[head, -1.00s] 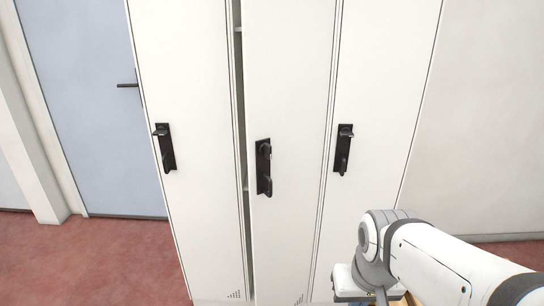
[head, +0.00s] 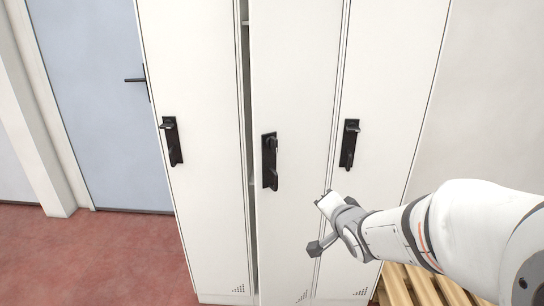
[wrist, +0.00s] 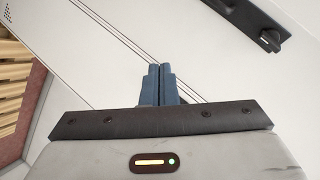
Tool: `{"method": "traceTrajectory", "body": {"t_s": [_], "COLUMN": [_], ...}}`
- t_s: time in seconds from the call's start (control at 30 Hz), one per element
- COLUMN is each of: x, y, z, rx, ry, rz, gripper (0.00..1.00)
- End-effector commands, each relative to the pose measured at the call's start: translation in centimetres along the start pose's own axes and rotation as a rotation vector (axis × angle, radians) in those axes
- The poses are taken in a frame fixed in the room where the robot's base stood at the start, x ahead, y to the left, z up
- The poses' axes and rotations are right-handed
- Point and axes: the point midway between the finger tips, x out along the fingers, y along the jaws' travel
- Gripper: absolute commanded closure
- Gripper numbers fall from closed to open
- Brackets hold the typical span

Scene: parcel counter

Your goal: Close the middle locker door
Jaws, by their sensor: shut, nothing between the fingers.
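The middle locker door (head: 294,90) is white and stands slightly ajar. A narrow dark gap runs down its left edge, and its right edge meets the right locker. Its black handle (head: 270,162) is upright near that left edge. A black handle, apparently the same one, shows at the top right of the wrist view (wrist: 258,25). My gripper (wrist: 160,68) is shut and empty, with its blue-grey fingers together in front of the locker fronts. In the head view it is low, right of and below the middle handle; its fingers are hard to make out there.
The left locker door (head: 200,80) and right locker door (head: 390,80) look shut, each with a black handle. A wooden pallet (head: 410,285) lies on the red floor at the lower right. A blue room door (head: 85,100) is at the left, with open floor before it.

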Motion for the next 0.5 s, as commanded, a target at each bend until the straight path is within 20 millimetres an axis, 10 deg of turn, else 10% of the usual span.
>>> {"method": "traceTrajectory", "body": {"t_s": [0.5], "x": [1.4], "y": [-7.8], "z": [2.9], "rx": [0.530], "ry": [-0.221], "rz": [-0.531], "gripper": [1.00]}}
